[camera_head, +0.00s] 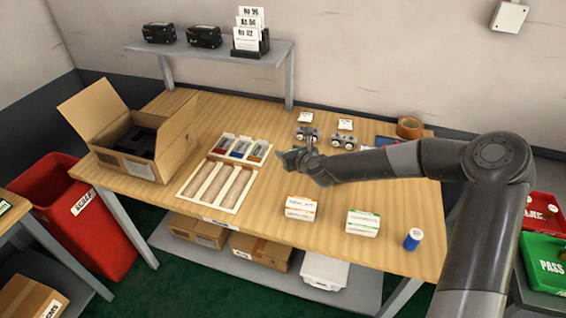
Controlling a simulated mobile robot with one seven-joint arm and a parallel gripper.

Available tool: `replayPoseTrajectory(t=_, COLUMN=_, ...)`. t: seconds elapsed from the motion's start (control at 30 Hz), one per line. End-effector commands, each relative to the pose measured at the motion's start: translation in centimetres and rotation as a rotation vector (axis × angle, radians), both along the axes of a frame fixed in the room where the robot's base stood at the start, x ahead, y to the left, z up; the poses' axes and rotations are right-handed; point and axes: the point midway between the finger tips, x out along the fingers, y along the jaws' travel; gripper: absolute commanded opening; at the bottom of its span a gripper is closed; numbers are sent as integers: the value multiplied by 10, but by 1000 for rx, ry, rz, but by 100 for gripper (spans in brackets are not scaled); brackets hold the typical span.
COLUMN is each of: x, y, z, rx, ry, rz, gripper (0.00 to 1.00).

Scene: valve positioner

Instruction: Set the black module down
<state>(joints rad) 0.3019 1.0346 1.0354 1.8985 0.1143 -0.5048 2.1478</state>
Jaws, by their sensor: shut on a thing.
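My gripper (297,156) is over the middle of the wooden table, to the right of the white tray. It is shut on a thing. A small dark shape at its tip is probably the black module, but I cannot separate it clearly from the fingers. Two black modules (158,32) (203,36) stand on the grey shelf at the back. An open cardboard box (172,152) with a black insert stands at the table's left.
A white compartment tray (238,206) lies left of my gripper. Two silver units with knobs (308,134) (343,139) stand just behind it. White boxes (301,207) (363,223) and a blue cylinder (413,239) stand in front. A tape roll (409,127) lies at the back right.

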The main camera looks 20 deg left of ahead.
Motion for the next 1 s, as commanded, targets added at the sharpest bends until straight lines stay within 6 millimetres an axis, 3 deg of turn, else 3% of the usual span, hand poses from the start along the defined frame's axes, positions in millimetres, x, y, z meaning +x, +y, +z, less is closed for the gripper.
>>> replayPoseTrajectory(t=0.2, x=0, y=21, z=-12, rx=0, ry=-1, rz=0, gripper=26)
replayPoseTrajectory(t=0.33, x=1, y=22, z=-19, rx=0, ry=0, rz=-1, gripper=26)
replayPoseTrajectory(t=0.6, x=1, y=21, z=-53, rx=0, ry=-2, rz=-1, gripper=26)
replayPoseTrajectory(t=0.93, x=1, y=21, z=-56, rx=1, ry=0, rz=-1, gripper=26)
replayPoseTrajectory(t=0.97, x=1, y=21, z=-56, rx=0, ry=0, rz=-1, gripper=52)
replayPoseTrajectory(t=1.0, x=1, y=21, z=-55, rx=1, ry=0, rz=-1, gripper=56)
